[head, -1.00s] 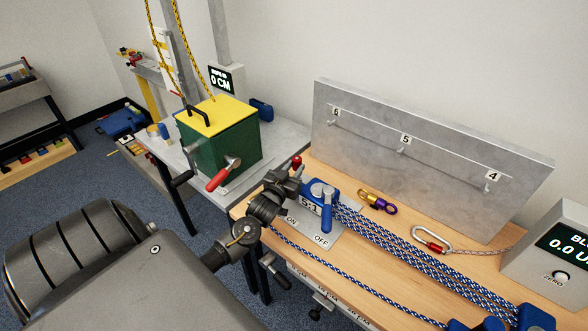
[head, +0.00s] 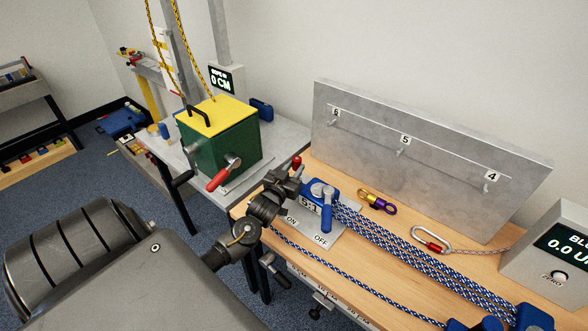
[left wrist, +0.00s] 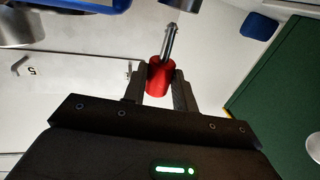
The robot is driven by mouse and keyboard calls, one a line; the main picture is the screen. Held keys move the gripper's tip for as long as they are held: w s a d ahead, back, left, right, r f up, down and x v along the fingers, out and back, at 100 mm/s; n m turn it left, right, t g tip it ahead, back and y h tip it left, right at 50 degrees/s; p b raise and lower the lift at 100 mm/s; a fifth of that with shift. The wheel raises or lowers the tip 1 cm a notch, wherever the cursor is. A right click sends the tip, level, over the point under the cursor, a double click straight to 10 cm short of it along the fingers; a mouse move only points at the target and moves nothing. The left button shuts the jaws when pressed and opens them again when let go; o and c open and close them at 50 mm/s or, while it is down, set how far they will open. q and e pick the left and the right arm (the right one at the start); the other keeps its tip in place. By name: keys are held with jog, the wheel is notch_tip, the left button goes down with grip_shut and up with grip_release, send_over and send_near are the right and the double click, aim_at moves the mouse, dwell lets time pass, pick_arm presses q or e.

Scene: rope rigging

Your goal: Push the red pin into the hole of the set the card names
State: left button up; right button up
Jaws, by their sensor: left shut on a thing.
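My left gripper (head: 288,181) is shut on the red pin (head: 297,162). In the left wrist view the red knob (left wrist: 160,78) sits between both fingers, and its steel shank points away from the gripper, clear of any hole. In the head view the gripper is just left of a blue pulley block (head: 325,196) with a blue lever. A label (head: 309,203) there reads 5:1; part of it is covered by my gripper. Blue-and-white ropes (head: 420,262) run from this block to blue blocks at lower right. I cannot make out the hole. My right gripper is out of view.
A grey board (head: 430,150) with hooks numbered 6, 5 and 4 stands behind the bench. A purple-and-gold device (head: 376,201) and a carabiner (head: 433,240) lie before it. A green box (head: 222,148) with a red-handled crank stands left. A readout box (head: 550,258) is at right.

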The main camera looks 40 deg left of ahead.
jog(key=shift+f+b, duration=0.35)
jog(key=shift+b, duration=0.1)
dwell(0.5)
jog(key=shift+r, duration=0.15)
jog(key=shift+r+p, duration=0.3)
jog(key=shift+p, duration=0.15)
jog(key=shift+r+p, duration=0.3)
jog(key=shift+p, duration=0.05)
dwell(2.4)
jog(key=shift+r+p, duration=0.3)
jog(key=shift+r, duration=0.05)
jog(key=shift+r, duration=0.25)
dwell(2.4)
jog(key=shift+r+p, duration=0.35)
jog(key=shift+p, duration=0.25)
